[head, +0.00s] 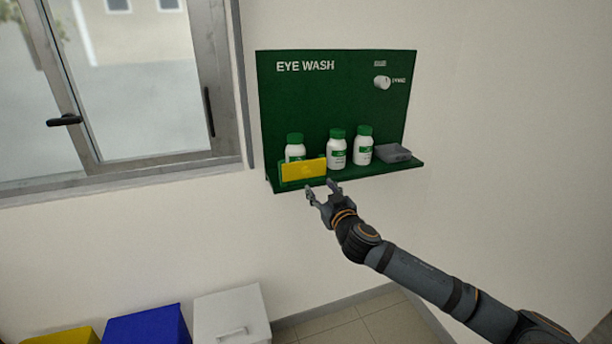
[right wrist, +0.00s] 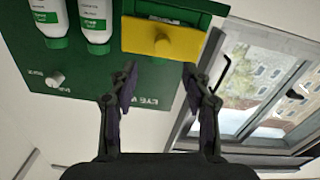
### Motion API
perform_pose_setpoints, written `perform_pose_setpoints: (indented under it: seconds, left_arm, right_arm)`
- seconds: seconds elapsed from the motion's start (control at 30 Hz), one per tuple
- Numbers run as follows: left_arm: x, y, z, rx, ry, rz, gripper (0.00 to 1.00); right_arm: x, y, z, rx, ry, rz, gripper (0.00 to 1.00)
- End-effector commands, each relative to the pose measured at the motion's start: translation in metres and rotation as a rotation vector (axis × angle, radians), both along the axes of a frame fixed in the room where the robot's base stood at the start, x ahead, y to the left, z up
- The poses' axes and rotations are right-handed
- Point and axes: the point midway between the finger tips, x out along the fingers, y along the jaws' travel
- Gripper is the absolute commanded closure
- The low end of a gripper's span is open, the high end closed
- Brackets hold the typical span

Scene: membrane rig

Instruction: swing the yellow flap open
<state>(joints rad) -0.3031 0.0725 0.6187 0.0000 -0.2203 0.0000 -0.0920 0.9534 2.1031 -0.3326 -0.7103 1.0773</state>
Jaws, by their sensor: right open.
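The yellow flap (head: 303,169) is a flat panel at the front left of the green eye wash station's shelf (head: 350,180), with a white bottle (head: 295,148) behind it. It stands roughly upright, and it also shows in the right wrist view (right wrist: 150,37), with a small knob-like bump on its face. My right gripper (head: 322,187) is open and empty, just below and right of the flap in the head view. In the right wrist view its two fingers (right wrist: 160,75) point toward the flap, apart from it. My left gripper is not in view.
Two more white bottles (head: 336,150) with green caps and a grey tray (head: 393,153) stand on the shelf. A white knob (head: 382,82) is on the green back panel. A window (head: 130,80) is at left; bins (head: 232,312) stand below.

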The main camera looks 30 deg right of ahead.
Motion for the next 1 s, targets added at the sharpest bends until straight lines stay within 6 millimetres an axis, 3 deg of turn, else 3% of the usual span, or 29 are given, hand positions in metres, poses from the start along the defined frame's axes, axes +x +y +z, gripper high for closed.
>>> perform_pose_setpoints:
  seconds: [0.33,0.5,0.87,1.0]
  left_arm:
    - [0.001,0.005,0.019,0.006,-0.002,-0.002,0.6]
    - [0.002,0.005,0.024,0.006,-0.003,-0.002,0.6]
    - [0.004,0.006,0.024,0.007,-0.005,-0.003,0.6]
    - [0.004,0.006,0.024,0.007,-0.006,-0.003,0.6]
  right_arm:
    - [0.063,-0.013,0.004,0.012,-0.004,0.003,0.51]
    - [0.083,-0.018,0.002,0.005,-0.003,0.004,0.51]
    - [0.089,-0.02,-0.001,0.001,0.0,0.005,0.51]
    - [0.089,-0.02,-0.001,0.001,0.0,0.005,0.7]
